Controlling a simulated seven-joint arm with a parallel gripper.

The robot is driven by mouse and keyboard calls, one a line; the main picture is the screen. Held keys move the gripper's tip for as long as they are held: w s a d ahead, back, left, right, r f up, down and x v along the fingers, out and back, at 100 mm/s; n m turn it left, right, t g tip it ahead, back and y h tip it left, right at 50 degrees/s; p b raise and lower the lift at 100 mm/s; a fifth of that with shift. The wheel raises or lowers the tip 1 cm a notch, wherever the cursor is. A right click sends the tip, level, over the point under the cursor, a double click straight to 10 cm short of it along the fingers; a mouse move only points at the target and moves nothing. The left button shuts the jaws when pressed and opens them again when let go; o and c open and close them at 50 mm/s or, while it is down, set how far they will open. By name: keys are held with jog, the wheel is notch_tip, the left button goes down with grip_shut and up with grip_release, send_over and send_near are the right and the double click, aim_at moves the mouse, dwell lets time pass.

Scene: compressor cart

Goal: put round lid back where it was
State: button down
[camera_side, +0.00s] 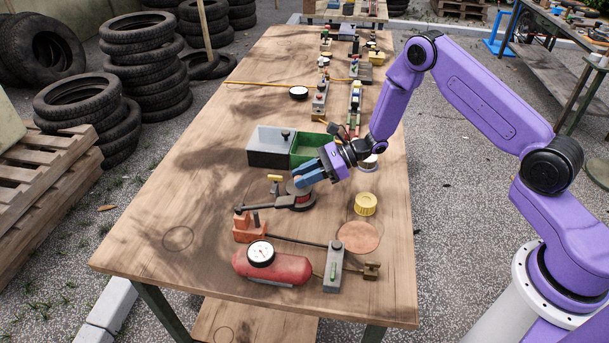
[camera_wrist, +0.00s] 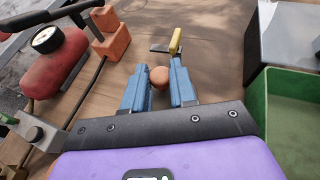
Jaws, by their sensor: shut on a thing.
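My gripper (camera_side: 303,180) has blue fingers and reaches down-left over the table's middle. In the wrist view (camera_wrist: 158,88) its fingers are shut on a small brown round knob (camera_wrist: 159,77). Directly under the fingertips in the side view is a dark round piece (camera_side: 301,199), which looks like the round lid; its top is partly hidden by my fingers. I cannot tell whether it touches what lies below. A round outline (camera_side: 178,238) is on the bare wood at the left. A flat orange-pink disc (camera_side: 358,237) lies near the right edge.
A red tank (camera_side: 275,267) with a white gauge (camera_side: 261,252) stands in front, near an orange block (camera_side: 248,228) and a grey block (camera_side: 333,267). A yellow ribbed cap (camera_side: 366,204) stands to the right. Grey and green bins (camera_side: 306,151) stand behind. The table's left side is clear.

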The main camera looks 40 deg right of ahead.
jog(key=shift+f, duration=0.1)
jog(key=c, duration=0.9)
grip_release()
